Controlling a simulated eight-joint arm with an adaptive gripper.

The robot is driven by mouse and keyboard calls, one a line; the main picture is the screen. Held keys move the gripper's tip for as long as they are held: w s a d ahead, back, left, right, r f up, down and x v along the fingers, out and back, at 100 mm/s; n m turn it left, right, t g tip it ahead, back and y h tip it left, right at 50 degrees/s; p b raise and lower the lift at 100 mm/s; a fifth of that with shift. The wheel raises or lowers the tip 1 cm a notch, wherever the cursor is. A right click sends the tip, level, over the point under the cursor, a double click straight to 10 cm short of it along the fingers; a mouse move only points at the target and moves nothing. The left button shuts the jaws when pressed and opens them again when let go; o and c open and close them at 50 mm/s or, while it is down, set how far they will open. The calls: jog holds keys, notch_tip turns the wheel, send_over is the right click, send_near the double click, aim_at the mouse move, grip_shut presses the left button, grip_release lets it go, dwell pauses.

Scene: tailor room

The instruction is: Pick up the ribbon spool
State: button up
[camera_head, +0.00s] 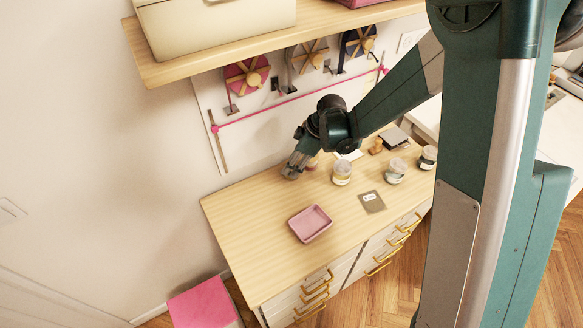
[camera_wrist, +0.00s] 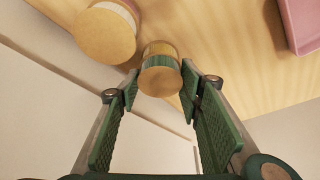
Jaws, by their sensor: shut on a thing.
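My gripper (camera_head: 291,171) is low over the back left of the wooden table, near the wall. In the wrist view its green padded fingertips (camera_wrist: 160,84) are shut on a small spool (camera_wrist: 160,68) with a wooden end and a green band. The head view does not show this spool clearly, as the gripper covers it. A larger spool (camera_wrist: 104,34) with a wooden end and a pale band is just beyond it, to the upper left in the wrist view, outside the fingers. I cannot tell whether the held spool still touches the table.
A pink tray (camera_head: 310,223) sits near the table's front. Several lidded jars, one of them here (camera_head: 342,174), stand right of my gripper, with a grey card (camera_head: 372,201) before them. A shelf (camera_head: 250,55) overhangs behind. The table's left part is clear.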

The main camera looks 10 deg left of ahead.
jog(key=shift+r, duration=0.1)
notch_tip(320, 180, up, 10)
dwell(0.9)
dwell(0.7)
jog(key=w+d+f+m+t+h+b, duration=0.1)
jog(key=w+d+m, duration=0.2)
jog(key=d, duration=1.2)
jog(key=w+d+f+m+t+h+b, duration=0.1)
jog(key=w+d+m, duration=0.3)
jog(key=d+m, duration=0.5)
jog(key=w+d+f+m+t+h+b, duration=0.1)
jog(key=d+m, duration=0.5)
jog(key=d, duration=1.6)
jog(key=w+t+h+b, duration=0.1)
jog(key=w, duration=0.1)
jog(key=shift+w+d+f+m+t+h+b, duration=0.2)
jog(key=shift+w+f+m+t+h+b, duration=0.1)
jog(key=shift+m+t, duration=0.1)
